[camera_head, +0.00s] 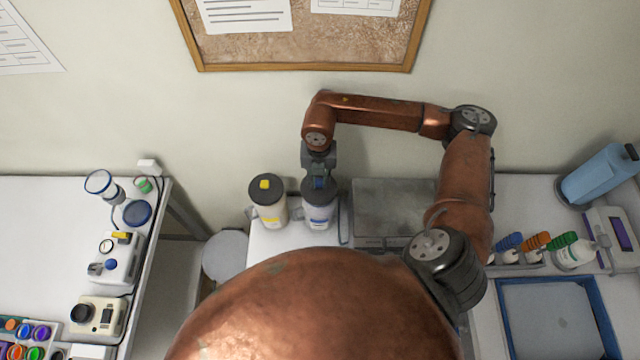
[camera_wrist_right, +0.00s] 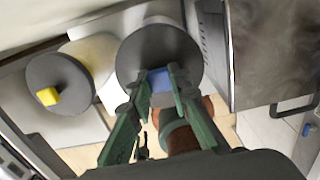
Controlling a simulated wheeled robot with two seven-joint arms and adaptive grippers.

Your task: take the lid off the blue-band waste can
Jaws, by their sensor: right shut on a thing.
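The blue-band waste can (camera_head: 318,216) stands upright on the white bench, with a dark lid (camera_head: 310,187) on top. In the right wrist view the round dark lid (camera_wrist_right: 150,48) has a blue knob (camera_wrist_right: 159,80) on it. My right gripper (camera_head: 319,180) comes down from above and is shut on the blue knob; its two fingers (camera_wrist_right: 158,84) sit on either side of the knob in the wrist view. The lid appears seated on the can. My left gripper is not in view.
A yellow-band can (camera_head: 271,214) with a dark lid and yellow knob (camera_wrist_right: 47,96) stands just left of the blue-band can. Bottles in a rack (camera_head: 520,255) and a blue-rimmed tray (camera_head: 545,280) are further right.

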